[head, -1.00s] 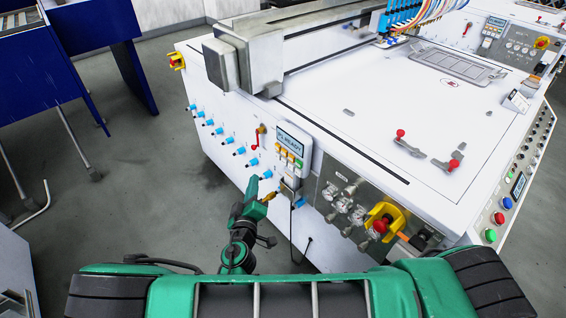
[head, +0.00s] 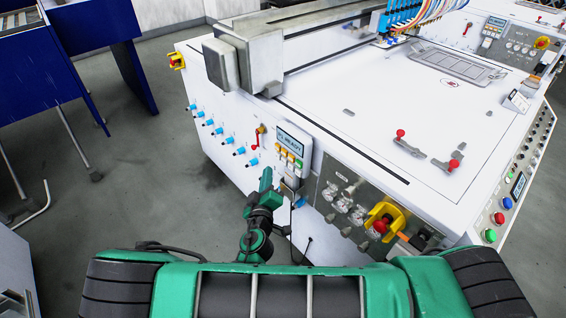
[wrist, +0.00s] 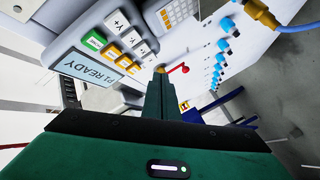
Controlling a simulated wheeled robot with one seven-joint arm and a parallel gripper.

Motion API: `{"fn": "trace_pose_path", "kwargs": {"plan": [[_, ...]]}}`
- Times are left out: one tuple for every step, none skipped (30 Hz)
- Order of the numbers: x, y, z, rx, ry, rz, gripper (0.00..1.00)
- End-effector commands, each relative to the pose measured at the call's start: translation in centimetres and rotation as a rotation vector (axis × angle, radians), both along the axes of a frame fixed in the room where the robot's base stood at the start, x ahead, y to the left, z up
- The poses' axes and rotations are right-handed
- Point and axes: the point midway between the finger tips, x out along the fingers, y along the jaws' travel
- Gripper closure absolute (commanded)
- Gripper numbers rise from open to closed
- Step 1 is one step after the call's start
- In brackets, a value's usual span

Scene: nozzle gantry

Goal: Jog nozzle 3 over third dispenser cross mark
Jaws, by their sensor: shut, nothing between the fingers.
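The control pendant (head: 293,143) is mounted on the front of the white machine. In the wrist view, its display (wrist: 90,66) reads "P1 READY", upside down. Beside it are a green key (wrist: 94,41), orange keys (wrist: 122,52) and white keys (wrist: 131,34), one marked Y+. My gripper (head: 266,174) is shut and empty, just left of and below the pendant. In the wrist view its fingertips (wrist: 160,71) lie just beyond the keys, with no contact clear. The blue nozzles (head: 402,18) hang from the gantry at the back. The cross marks cannot be made out.
A red lever (head: 257,137) and several blue knobs (head: 210,130) sit on the front panel left of the pendant. Gauges and a red emergency button (head: 381,226) with a yellow guard are to the right. The white machine top (head: 350,120) is mostly clear.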

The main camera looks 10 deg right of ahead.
Motion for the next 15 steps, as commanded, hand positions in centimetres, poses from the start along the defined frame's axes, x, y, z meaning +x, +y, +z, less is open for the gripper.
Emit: {"fn": "trace_pose_path", "kwargs": {"plan": [[0.4,-0.7,0.0,-0.002,0.000,-0.002,1.00],[0.6,-0.9,0.0,-0.001,0.000,-0.003,1.00],[0.8,-1.3,0.0,-0.001,-0.001,-0.003,1.00],[1.0,-1.5,0.0,-0.001,-0.001,-0.003,1.00],[1.1,-1.7,0.0,-0.001,-0.001,-0.002,1.00],[1.3,-2.0,0.0,-0.001,-0.001,-0.002,1.00],[1.4,-2.2,0.0,-0.001,-0.001,-0.002,1.00],[1.5,-2.3,0.0,-0.001,-0.001,-0.002,1.00],[1.6,-2.5,0.0,-0.001,-0.001,-0.002,1.00],[1.7,-2.6,0.0,0.000,0.000,-0.001,1.00],[1.7,-2.6,0.0,0.000,-0.001,-0.001,1.00],[1.8,-2.7,0.0,0.000,0.000,0.000,1.00],[1.8,-2.7,0.0,0.000,0.000,0.000,1.00],[1.8,-2.8,0.0,0.000,0.000,0.000,1.00],[1.9,-2.8,0.0,0.000,-0.001,0.001,1.00]]}}
